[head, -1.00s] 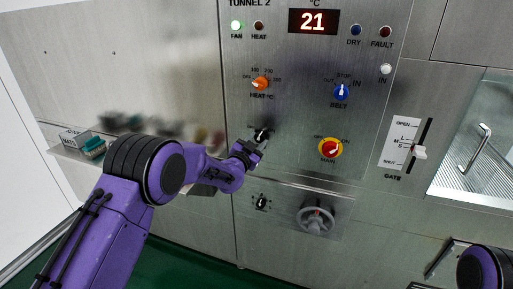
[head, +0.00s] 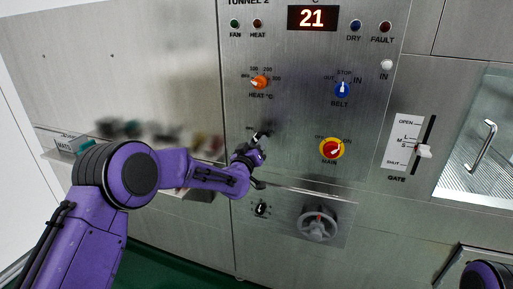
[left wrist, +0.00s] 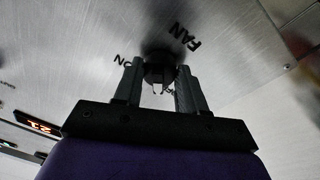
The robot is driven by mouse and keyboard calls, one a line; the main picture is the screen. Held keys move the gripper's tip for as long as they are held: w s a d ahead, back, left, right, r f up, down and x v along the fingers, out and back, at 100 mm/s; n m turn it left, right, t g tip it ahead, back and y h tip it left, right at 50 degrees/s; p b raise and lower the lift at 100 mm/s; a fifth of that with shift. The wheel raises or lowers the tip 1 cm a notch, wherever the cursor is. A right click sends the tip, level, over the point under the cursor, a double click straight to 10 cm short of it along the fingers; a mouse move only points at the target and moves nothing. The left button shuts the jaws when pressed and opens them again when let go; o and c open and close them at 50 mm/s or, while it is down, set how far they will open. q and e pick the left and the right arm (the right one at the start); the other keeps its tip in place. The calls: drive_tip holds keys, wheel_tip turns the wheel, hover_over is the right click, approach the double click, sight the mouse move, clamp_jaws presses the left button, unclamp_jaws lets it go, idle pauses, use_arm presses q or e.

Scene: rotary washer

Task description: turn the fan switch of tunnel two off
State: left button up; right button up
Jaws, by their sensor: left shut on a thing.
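The fan switch is a small black knob (left wrist: 160,70) under the word FAN, between the two fingers of my left gripper (left wrist: 160,88) in the left wrist view. The gripper is shut on it. In the head view my left gripper (head: 260,140) is at the panel, below the HEAT °C knob, and largely covers the switch. The switch's exact angle is hard to read. The green-rimmed FAN lamp (head: 234,23) at the top left of the TUNNEL 2 panel (head: 300,60) is dark. My right gripper is not in view.
The orange heat knob (head: 259,82), blue belt knob (head: 342,89) and red-and-yellow main switch (head: 331,149) are close by. A lower black knob (head: 261,208) and grey handwheel (head: 318,223) are below. A gate slider (head: 424,151) is at the right.

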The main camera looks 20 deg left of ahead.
use_arm(q)
drive_tip(key=shift+f+n, duration=0.15)
drive_tip(key=shift+n, duration=0.55)
drive_tip(key=shift+d+n, duration=0.1)
drive_tip(key=shift+n, duration=0.2)
drive_tip(key=o, duration=1.1)
drive_tip(key=shift+c, duration=0.2)
drive_tip(key=shift+s, duration=0.1)
drive_tip(key=s+f+b, duration=0.1)
drive_tip(key=s+b, duration=0.2)
drive_tip(key=s, duration=0.7)
drive_tip(key=shift+s+a, duration=0.2)
drive_tip(key=shift+a, duration=0.05)
